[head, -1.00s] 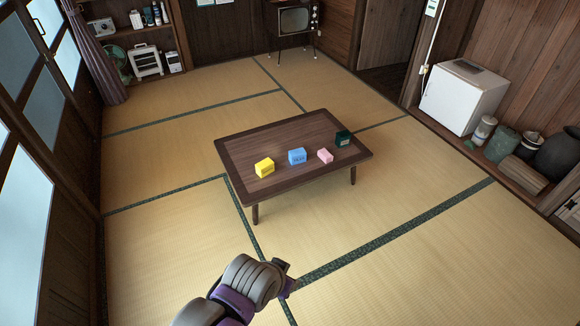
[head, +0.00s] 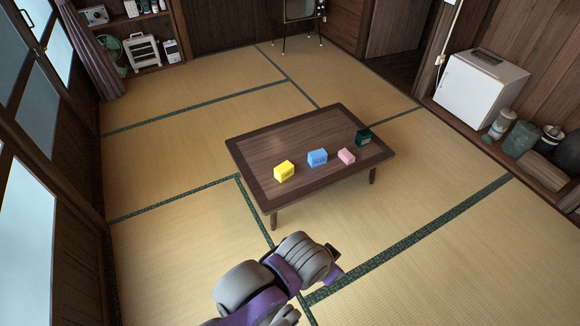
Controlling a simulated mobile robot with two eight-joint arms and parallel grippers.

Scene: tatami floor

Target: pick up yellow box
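The yellow box (head: 284,171) stands on the low wooden table (head: 262,147), toward its left front part. A blue box (head: 317,157), a pink box (head: 346,156) and a dark green box (head: 363,137) stand to its right in a loose row, apart from it. One arm, which I take as my left, reaches in from the bottom. Its end, with my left gripper (head: 333,252), is in front of the table and well apart from the yellow box. Its fingers are too small and turned away to read. My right gripper is out of view.
Open tatami floor (head: 170,150) surrounds the table. A small white fridge (head: 480,92) and several jars stand along the right wall. A shelf with a white heater (head: 143,54) is at the back left, and a television (head: 300,8) at the back.

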